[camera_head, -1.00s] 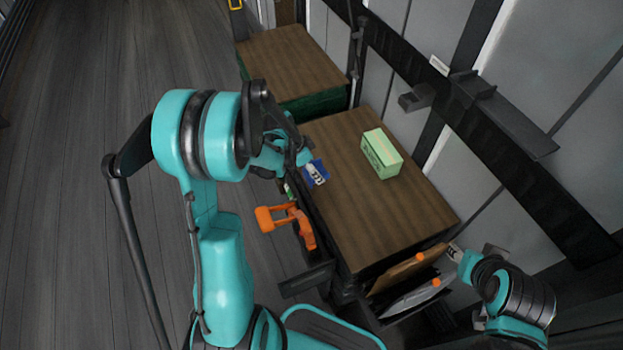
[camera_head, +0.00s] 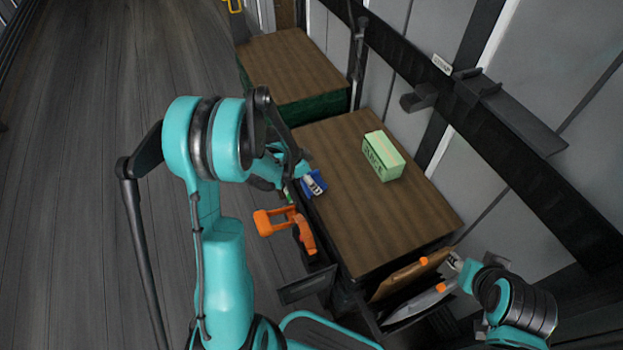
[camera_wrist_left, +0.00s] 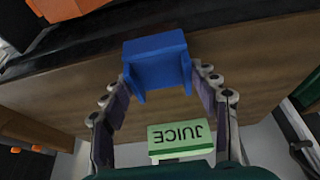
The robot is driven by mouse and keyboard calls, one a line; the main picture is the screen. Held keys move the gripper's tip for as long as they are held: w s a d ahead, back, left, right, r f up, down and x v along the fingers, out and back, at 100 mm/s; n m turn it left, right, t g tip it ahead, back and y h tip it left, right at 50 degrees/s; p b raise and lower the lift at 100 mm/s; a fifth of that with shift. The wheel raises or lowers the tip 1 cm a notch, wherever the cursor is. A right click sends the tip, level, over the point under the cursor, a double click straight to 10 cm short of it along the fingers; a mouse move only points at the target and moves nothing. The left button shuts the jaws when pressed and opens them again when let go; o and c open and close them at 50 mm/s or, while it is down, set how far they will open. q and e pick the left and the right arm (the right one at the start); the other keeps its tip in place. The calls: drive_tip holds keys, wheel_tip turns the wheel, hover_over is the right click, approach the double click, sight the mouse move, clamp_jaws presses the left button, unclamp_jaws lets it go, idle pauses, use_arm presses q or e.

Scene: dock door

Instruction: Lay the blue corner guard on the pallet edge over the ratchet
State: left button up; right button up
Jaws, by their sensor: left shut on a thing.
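The blue corner guard (camera_head: 313,183) is at the left edge of the brown-topped stack, in the head view. In the left wrist view the guard (camera_wrist_left: 156,58) sits between the fingertips, with the edge of the brown top behind it. My left gripper (camera_wrist_left: 158,80) is shut on it. I cannot tell if the guard touches the edge. An orange tool (camera_head: 288,224) is beside the same edge, nearer the camera. I cannot make out a separate ratchet. My right gripper (camera_head: 455,262) is near the envelopes at the lower right, its fingers too small to read.
A green juice box (camera_head: 383,157) stands on the brown top (camera_head: 385,215). A second brown-topped stack (camera_head: 290,68) is behind. Brown and white envelopes (camera_head: 412,272) stand at the near end. A dark wall rail (camera_head: 510,165) runs along the right. The floor at left is clear.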

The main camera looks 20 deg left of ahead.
use_arm(q)
drive_tip(key=shift+f, duration=0.2)
drive_tip(key=o, duration=1.2)
drive_tip(key=shift+c, duration=0.2)
drive_tip(key=shift+r, duration=0.2)
drive_tip(key=p+v, duration=0.6)
drive_tip(key=v, duration=0.7)
drive_tip(key=s+d+r+n+t+y, duration=0.3)
drive_tip(key=s+d+r+n, duration=0.5)
drive_tip(key=s+d+r, duration=0.3)
drive_tip(key=shift+s+d+r+t, duration=0.3)
drive_tip(key=shift+s+r+t, duration=0.2)
drive_tip(key=shift+s, duration=1.55)
